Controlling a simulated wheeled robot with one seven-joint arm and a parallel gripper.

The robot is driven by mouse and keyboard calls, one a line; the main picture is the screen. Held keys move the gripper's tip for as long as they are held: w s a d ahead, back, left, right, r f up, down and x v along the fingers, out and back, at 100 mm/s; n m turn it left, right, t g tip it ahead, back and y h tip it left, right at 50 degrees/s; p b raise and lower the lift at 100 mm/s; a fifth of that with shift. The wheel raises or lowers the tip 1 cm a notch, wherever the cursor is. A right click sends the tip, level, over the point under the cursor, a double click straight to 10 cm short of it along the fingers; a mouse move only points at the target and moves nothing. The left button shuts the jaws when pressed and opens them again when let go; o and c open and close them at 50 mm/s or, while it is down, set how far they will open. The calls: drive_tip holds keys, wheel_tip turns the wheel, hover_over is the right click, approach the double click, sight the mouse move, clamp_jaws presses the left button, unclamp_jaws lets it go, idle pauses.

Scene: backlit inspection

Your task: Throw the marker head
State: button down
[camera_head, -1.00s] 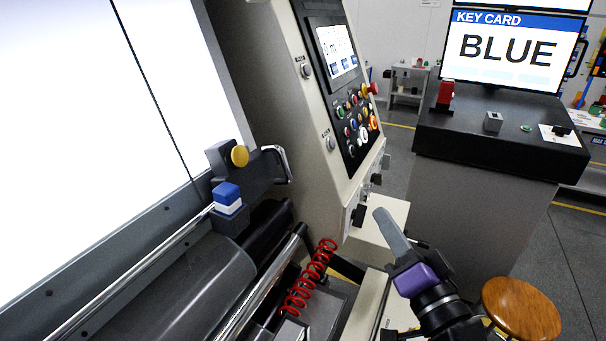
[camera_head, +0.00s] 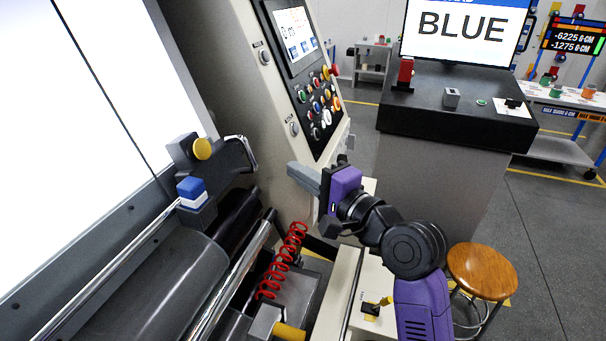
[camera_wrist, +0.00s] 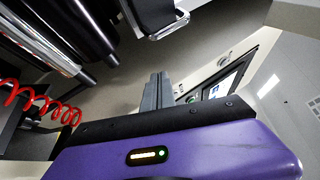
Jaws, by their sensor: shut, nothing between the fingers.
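The marker head (camera_head: 183,152) seems to be the dark block with a round yellow cap (camera_head: 202,149) and a metal loop handle at its right, beside the bright panel. A blue and white block (camera_head: 191,191) sits just below it at the end of the chrome rail. In the wrist view, a dark block with a metal loop handle (camera_wrist: 165,27) shows at the top, cut off by the edge. My gripper (camera_head: 293,168) is shut and empty, to the right of the handle and apart from it. Its grey fingers also show in the wrist view (camera_wrist: 157,80).
A control panel (camera_head: 315,100) with buttons and a screen rises behind my gripper. Dark rollers (camera_head: 150,285) and a red coiled cable (camera_head: 283,260) lie below. A dark console (camera_head: 455,125) with a BLUE screen and a wooden stool (camera_head: 482,270) stand at the right.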

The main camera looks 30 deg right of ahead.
drive_tip(key=w+a+p, duration=0.2)
drive_tip(key=w+a, duration=0.1)
drive_tip(key=a, duration=0.2)
drive_tip(key=shift+w, duration=0.25)
idle(0.5)
